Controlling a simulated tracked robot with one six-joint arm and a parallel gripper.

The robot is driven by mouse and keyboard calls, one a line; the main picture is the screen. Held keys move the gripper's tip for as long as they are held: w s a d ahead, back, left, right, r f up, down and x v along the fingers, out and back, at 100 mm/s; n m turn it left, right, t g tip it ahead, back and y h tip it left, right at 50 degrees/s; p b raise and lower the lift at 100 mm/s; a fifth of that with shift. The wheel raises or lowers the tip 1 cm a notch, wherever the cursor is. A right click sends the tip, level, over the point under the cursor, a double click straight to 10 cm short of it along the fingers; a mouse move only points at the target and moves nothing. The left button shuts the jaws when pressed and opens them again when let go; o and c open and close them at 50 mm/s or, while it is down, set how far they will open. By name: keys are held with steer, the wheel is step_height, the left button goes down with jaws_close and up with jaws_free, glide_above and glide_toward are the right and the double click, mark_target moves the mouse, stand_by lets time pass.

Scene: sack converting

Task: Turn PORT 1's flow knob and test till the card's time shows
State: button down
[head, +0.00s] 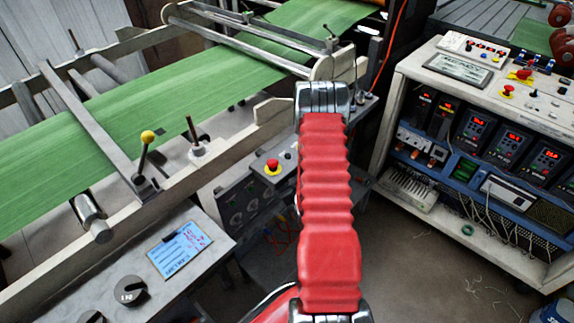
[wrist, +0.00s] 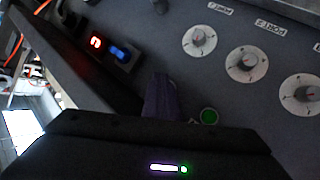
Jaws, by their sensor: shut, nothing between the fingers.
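In the wrist view a dark panel holds three pale round flow knobs in a row: one at left (wrist: 200,40), a middle one (wrist: 246,64) and one at right (wrist: 301,95). A green button (wrist: 208,116) is just right of the fingers. In the head view a card (head: 180,248) with small, unreadable writing lies on a grey top. My gripper is hidden there.
The head view shows a red stop button (head: 272,166), a green web (head: 160,95) on a frame, and an instrument cabinet (head: 440,165) at right.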

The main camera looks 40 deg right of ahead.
steer(key=shift+w+a+r+t, duration=0.15)
steer(key=shift+w+r+t, duration=0.15)
steer(key=shift+w+r, duration=0.5)
steer(key=shift+w+f, duration=0.1)
steer(key=shift+f, duration=0.05)
steer(key=s, duration=0.5)
steer(key=shift+s+d+f, duration=0.2)
steer(key=shift+f, duration=0.05)
stand_by(0.4)
